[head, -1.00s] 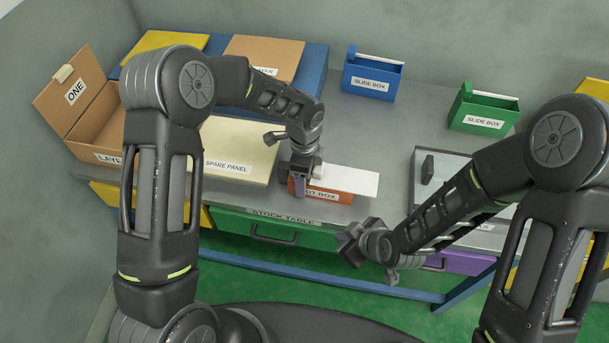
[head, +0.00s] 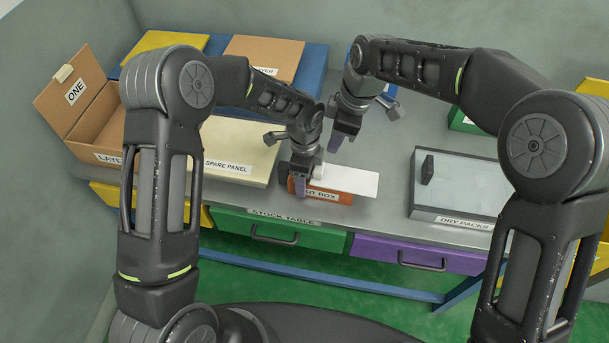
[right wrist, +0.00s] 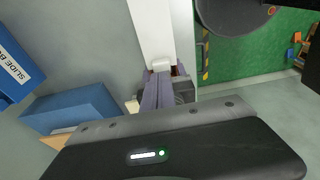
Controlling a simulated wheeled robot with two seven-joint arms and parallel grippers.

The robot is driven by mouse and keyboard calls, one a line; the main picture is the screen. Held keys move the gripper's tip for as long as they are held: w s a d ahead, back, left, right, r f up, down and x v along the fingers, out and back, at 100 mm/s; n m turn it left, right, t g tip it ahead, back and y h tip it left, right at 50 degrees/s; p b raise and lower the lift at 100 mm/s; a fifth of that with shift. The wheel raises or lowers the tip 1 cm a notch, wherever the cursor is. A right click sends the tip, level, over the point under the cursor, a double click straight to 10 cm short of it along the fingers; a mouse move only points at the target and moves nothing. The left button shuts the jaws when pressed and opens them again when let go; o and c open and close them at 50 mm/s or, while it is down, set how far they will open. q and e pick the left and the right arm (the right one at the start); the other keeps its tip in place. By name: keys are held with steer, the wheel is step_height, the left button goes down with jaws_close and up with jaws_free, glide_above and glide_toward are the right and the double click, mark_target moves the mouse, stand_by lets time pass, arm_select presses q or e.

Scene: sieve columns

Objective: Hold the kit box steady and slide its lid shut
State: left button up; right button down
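The orange kit box (head: 335,197) stands near the front edge of the table. Its white lid (head: 350,181) sticks out past the box's right end; the lid also shows in the right wrist view (right wrist: 153,28), with a raised white block on it. My left gripper (head: 301,186) is down at the box's left end, one finger in front of its front wall and the far finger hidden; it looks closed on the box. My right gripper (head: 344,140) hangs empty above the table behind the box, apart from the lid. Its fingers (right wrist: 158,92) look together in the right wrist view.
A cream spare panel (head: 238,150) lies left of the box. A grey dry packs case (head: 452,222) with a dark handle stands to the right. A blue slide box (right wrist: 14,68) is behind my right gripper. Clear table lies between the lid and the case.

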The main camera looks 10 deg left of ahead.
mark_target(327, 175)
steer(key=shift+r, duration=0.15)
steer(key=shift+d+f+x, duration=0.1)
steer(key=shift+d+x, duration=0.25)
steer(key=shift+x, duration=1.25)
steer(key=shift+d+f+x, duration=0.1)
steer(key=shift+d+x, duration=0.2)
steer(key=shift+x, duration=1.25)
steer(key=shift+d+x, duration=0.35)
steer(key=shift+x, duration=1.25)
steer(key=shift+s+a, duration=0.15)
